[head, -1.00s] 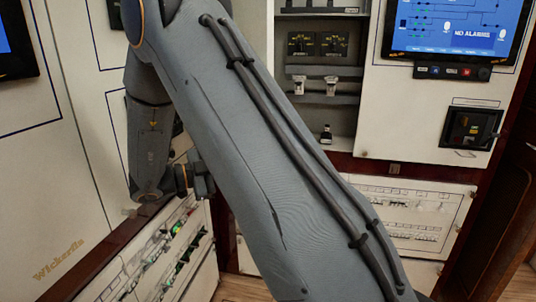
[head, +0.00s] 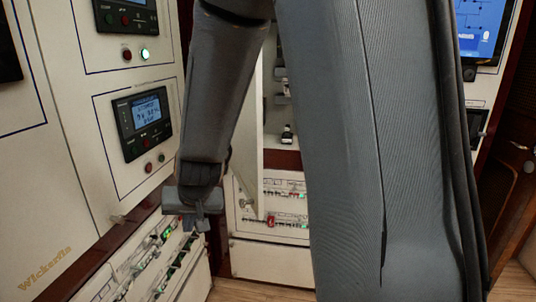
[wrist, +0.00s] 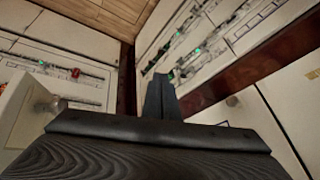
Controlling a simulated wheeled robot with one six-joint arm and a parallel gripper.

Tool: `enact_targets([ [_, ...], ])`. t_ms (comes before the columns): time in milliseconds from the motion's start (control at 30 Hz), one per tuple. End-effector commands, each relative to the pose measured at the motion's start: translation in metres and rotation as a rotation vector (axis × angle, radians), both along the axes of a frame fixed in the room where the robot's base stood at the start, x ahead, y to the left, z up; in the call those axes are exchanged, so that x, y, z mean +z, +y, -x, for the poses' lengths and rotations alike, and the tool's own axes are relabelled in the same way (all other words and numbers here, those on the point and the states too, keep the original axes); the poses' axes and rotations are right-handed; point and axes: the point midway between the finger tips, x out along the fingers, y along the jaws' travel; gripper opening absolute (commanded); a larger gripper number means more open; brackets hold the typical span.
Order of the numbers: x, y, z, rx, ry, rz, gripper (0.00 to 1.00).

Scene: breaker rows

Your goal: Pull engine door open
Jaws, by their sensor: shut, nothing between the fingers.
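My gripper (head: 202,223) points down in front of the left-hand panels, with its fingers together and nothing between them. Its fingers also show in the wrist view (wrist: 160,80). A white door (head: 258,125) stands out from the back wall just right of my forearm, seen nearly edge-on. A small knob (head: 243,203) shows by its lower edge; it appears at left in the wrist view (wrist: 50,105). Another knob (head: 118,219) sits low on the left cabinet. My gripper is apart from both knobs. I cannot tell which door is the engine door.
Low breaker rows (head: 165,250) with green lights run beneath the left panels. Another breaker panel (head: 290,190) is at the back. A control display (head: 142,118) is on the left wall. My arm hides much of the right side. Some wooden floor (head: 250,291) is clear.

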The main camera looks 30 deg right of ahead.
Motion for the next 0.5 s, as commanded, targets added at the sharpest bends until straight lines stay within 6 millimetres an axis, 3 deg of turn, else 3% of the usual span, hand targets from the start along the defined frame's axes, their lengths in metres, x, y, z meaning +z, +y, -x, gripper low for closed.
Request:
enact_targets([
  [100, -0.015, -0.006, 0.050, 0.097, 0.138, 0.033, 0.00],
  [400, -0.034, -0.031, 0.155, 0.284, 0.426, 0.125, 0.00],
  [467, -0.035, -0.040, 0.175, 0.314, 0.480, 0.147, 0.00],
  [500, -0.029, -0.046, 0.166, 0.295, 0.473, 0.130, 0.00],
])
